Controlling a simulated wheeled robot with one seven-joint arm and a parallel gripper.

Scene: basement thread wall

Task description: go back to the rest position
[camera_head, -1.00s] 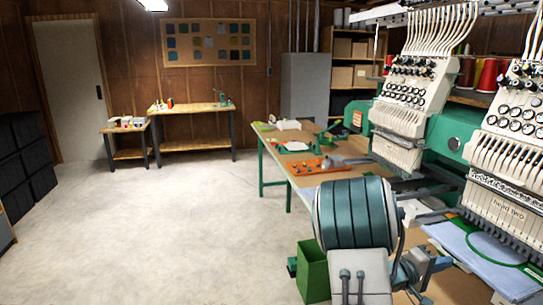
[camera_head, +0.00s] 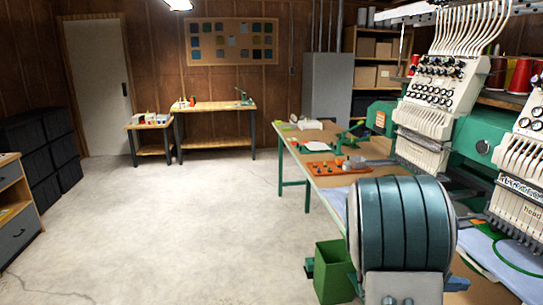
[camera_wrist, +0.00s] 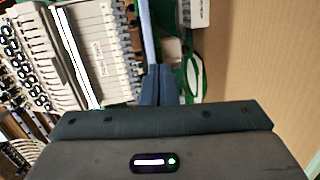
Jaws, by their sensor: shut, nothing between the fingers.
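My gripper (camera_wrist: 158,84) shows in the wrist view as two blue-grey fingers pressed together with nothing between them. It is over the work table, beside the white embroidery machine head (camera_wrist: 98,50). In the head view my arm's banded teal link fills the lower right, in front of the long work table (camera_head: 335,181). That link hides much of the table's near part, and I cannot make out the fingertips there.
Embroidery heads (camera_head: 440,90) stand close on the right. A green bin (camera_head: 333,272) is on the floor beside the table. A drawer cabinet (camera_head: 15,205) is at the left edge, with black crates (camera_head: 38,150) behind it. The concrete floor (camera_head: 180,220) between is clear.

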